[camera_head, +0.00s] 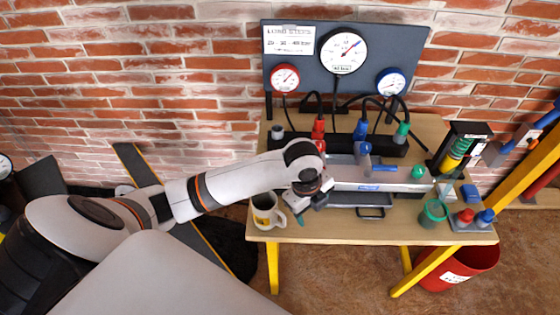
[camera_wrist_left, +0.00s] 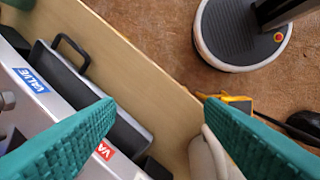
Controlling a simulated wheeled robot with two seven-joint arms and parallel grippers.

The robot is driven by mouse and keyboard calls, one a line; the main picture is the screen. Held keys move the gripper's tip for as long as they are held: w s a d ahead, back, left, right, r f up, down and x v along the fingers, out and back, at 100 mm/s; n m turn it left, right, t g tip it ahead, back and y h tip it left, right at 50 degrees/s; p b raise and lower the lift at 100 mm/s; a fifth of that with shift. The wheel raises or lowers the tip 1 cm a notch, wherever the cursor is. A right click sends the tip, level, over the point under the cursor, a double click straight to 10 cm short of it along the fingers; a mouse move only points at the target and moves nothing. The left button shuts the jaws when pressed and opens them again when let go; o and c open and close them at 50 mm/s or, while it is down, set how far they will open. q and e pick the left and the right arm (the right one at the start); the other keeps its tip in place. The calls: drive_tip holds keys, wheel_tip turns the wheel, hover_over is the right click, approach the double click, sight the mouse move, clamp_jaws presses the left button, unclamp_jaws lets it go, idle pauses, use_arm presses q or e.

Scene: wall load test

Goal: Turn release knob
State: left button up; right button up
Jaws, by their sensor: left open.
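A grey hydraulic pump unit (camera_head: 350,178) lies along the wooden bench. A green knob (camera_head: 418,172) sits at its right end and a blue handle (camera_head: 362,150) stands on its middle; I cannot tell for certain which part is the release knob. My left gripper (camera_head: 306,212) is over the bench's front left, at the unit's left end. Its teal fingers are apart with nothing between them, as the left wrist view (camera_wrist_left: 160,105) shows. The unit's grey body shows there with a blue label (camera_wrist_left: 31,80) and a red label. My right gripper is out of view.
A white mug (camera_head: 262,219) stands close left of the gripper. A gauge panel (camera_head: 310,70) rises behind the bench (camera_head: 340,232). A green cup (camera_head: 433,214) and a red-and-blue fitting stand at the right. A red bucket (camera_head: 470,265) is on the floor.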

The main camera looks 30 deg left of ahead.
use_arm(q)
drive_tip(key=w+a+r+m+g+y, duration=0.1)
drive_tip(key=w+a+r+m, duration=0.3)
drive_tip(key=a, duration=0.4)
drive_tip(key=w+a+r+m+y, duration=0.1)
drive_tip(key=w+a+r+m, duration=0.1)
drive_tip(key=w+a+r, duration=0.4)
drive_tip(key=f, duration=0.3)
drive_tip(key=a+f+p, duration=0.1)
drive_tip(key=f, duration=0.3)
drive_tip(key=s+f, duration=0.1)
drive_tip(key=f, duration=0.3)
drive_tip(key=shift+a+f, duration=0.15)
drive_tip(key=shift+a, duration=0.05)
drive_tip(key=shift+c, duration=0.3)
drive_tip(key=c, duration=0.9)
